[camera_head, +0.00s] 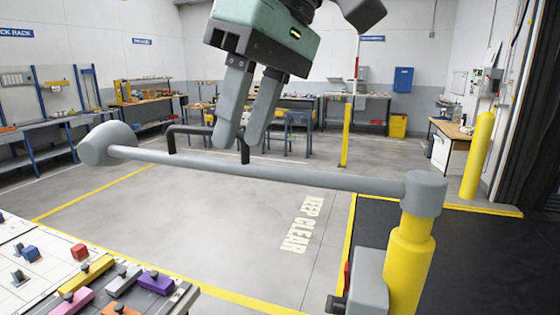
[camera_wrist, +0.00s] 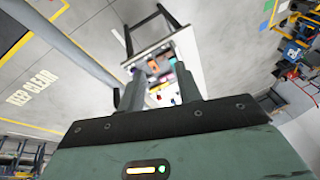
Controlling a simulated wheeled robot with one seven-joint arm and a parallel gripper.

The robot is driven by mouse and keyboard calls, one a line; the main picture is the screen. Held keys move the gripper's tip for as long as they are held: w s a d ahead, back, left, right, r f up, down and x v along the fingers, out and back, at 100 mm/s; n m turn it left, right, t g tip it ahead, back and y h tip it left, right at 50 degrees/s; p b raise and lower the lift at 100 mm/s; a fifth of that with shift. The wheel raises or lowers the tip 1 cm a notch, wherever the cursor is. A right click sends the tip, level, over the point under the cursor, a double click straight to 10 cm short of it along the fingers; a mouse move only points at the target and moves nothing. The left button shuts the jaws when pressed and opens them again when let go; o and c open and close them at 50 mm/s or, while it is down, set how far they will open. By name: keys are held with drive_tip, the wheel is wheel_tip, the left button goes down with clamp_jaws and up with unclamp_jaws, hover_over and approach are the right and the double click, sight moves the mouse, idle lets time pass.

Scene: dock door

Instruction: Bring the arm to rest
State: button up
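My gripper (camera_head: 235,141) hangs at the top middle of the head view, its two grey fingers pointing down. The fingers are apart, with nothing seen gripped between them; the wrist view also shows my gripper (camera_wrist: 160,77) open. In the head view the fingers overlap the black handle (camera_head: 190,129) on the grey barrier bar (camera_head: 300,177) and hide part of it. I cannot tell whether they touch it. The bar lies nearly level, from a round grey end at left to a yellow post (camera_head: 410,265) at right. The bar (camera_wrist: 75,52) crosses the wrist view's upper left.
A table (camera_head: 15,285) with several coloured blocks stands at the lower left. Beyond the bar is clear floor marked KEEP CLEAR (camera_head: 301,225). A yellow bollard (camera_head: 478,155) stands at right. Workbenches (camera_head: 355,108) line the back wall.

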drive_tip(key=s+d+f+m+h+b, duration=0.1)
drive_tip(key=s+d+f+b, duration=0.1)
drive_tip(key=d+f, duration=0.4)
drive_tip(key=s+d+f+m+h+b, duration=0.1)
drive_tip(key=s+d+f+b, duration=0.2)
drive_tip(key=f, duration=1.4)
drive_tip(key=s+d+f+m+h+b, duration=0.1)
drive_tip(key=s+d+f, duration=0.3)
drive_tip(key=d+f, duration=0.4)
wheel_tip(320, 180, down, 4)
drive_tip(key=shift+s+d+f+m+b, duration=0.1)
drive_tip(key=shift+s+d+m+b, duration=0.25)
drive_tip(key=shift+b, duration=0.5)
